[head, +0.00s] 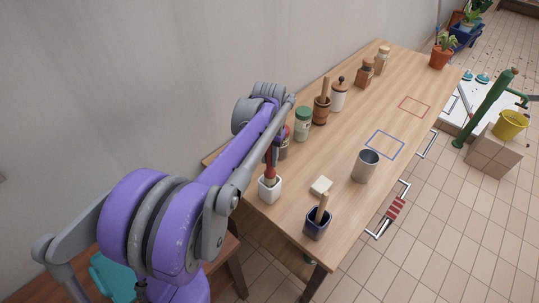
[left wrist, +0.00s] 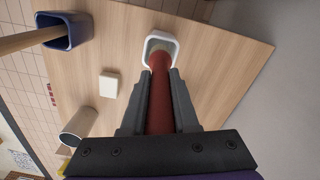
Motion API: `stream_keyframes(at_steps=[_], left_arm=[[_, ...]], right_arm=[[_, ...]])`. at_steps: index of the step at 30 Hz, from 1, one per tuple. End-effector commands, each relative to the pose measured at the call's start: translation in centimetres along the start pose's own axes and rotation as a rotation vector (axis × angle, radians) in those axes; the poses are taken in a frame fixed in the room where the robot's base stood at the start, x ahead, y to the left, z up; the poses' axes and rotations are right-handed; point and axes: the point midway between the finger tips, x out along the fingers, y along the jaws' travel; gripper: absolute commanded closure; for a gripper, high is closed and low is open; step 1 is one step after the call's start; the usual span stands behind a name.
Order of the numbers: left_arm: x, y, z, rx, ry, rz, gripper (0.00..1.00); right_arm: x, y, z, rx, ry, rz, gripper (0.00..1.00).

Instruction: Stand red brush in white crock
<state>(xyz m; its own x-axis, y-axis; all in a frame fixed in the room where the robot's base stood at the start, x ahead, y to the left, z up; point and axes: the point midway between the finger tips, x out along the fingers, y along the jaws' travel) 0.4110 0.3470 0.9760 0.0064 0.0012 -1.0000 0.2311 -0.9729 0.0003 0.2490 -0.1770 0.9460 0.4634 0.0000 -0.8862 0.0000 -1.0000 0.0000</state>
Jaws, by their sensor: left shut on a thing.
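The red brush (head: 269,166) is held upright by my left gripper (head: 273,150), whose jaws are closed on its red handle. The white crock (head: 270,190) stands near the table's front left corner. The brush's lower end is at the crock's mouth and appears to be inside it. In the left wrist view, the red brush (left wrist: 160,105) runs between the two dark fingers of the left gripper (left wrist: 160,78). My right gripper is not in view.
A dark blue pot (head: 318,229) with a wooden-handled tool, a pale block (head: 321,186) and a grey metal cup (head: 366,167) stand to the right. A green-lidded jar (head: 302,124) and a wooden pot (head: 321,110) line the wall side. The outlined squares are bare.

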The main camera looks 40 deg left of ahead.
Motion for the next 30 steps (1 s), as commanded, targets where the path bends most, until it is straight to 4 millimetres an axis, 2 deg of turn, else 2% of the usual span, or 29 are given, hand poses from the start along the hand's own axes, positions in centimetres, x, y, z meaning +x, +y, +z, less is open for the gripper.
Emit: stream_keyframes(at_steps=[1,15,28,29,30], left_arm=[[0.7,0.0,0.1,0.0,-0.002,0.0,1.0],[4.3,0.0,0.1,0.0,-0.001,-0.001,1.0],[4.8,0.0,0.0,0.0,0.001,0.0,1.0],[4.8,0.0,0.0,0.0,0.0,0.0,0.7],[4.8,0.0,0.0,0.0,0.0,0.0,0.63]], right_arm=[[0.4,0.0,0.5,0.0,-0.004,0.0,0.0],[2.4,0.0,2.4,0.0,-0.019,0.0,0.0],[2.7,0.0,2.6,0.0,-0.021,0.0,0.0],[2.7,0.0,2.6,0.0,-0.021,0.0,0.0],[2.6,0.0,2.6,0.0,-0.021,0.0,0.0]])
